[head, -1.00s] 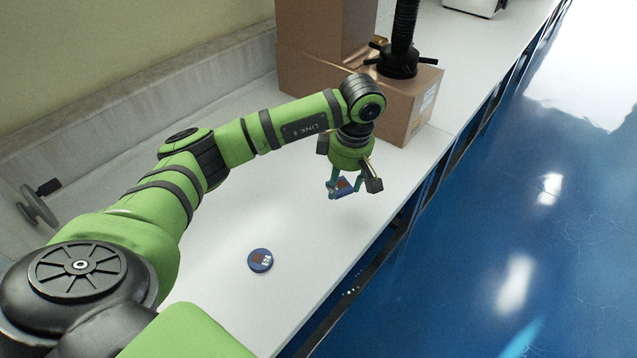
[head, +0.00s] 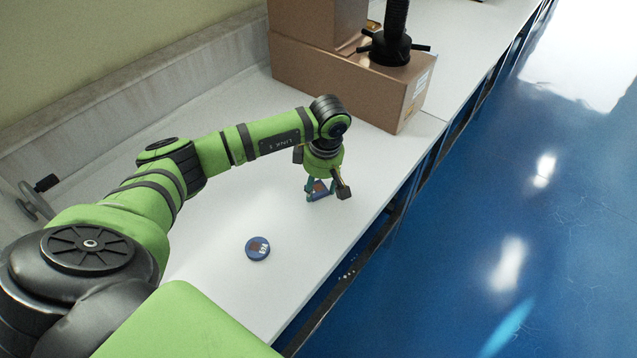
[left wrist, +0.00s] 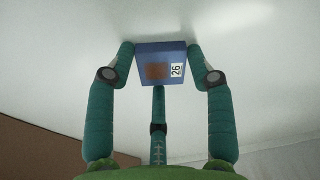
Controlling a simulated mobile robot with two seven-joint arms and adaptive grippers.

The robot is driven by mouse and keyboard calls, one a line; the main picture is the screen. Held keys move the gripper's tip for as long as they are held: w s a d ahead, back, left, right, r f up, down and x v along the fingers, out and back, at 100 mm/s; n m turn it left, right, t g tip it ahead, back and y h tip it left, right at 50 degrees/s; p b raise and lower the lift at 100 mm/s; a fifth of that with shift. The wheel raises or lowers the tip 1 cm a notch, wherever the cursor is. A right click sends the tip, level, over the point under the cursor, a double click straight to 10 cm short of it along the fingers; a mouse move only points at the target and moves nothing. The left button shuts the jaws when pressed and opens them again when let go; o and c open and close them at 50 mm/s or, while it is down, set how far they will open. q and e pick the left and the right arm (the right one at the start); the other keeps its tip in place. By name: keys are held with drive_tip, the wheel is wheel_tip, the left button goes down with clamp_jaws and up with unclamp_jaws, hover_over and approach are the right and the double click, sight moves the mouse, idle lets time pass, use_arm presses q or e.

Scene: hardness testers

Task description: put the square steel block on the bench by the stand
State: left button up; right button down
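The square steel block (head: 320,188) shows as a small blue block with a brown patch. In the left wrist view the block (left wrist: 174,50) also carries a white label reading 26. My left gripper (head: 319,191) is shut on it, with fingers on its two sides. The block is over the white bench (head: 215,235); I cannot tell whether it touches the surface. The black threaded column with a spoked handwheel (head: 390,47), perhaps the stand, rises at the far end behind my gripper. My right gripper is not in view.
A round blue disc (head: 257,248) with a brown patch lies on the bench, nearer than my gripper. Large brown boxes (head: 345,85) stand behind. The bench's right edge drops to a blue floor (head: 480,240). Bench around the disc is clear.

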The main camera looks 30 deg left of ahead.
sight(323, 192)
use_arm(q)
drive_tip(key=o, duration=0.3)
drive_tip(key=shift+o, duration=0.2)
drive_tip(key=shift+r, duration=0.1)
wheel_tip(323, 192, up, 12)
drive_tip(key=d+b, duration=0.1)
drive_tip(key=b, duration=0.1)
drive_tip(key=shift+d, duration=0.2)
drive_tip(key=shift+s, duration=0.1)
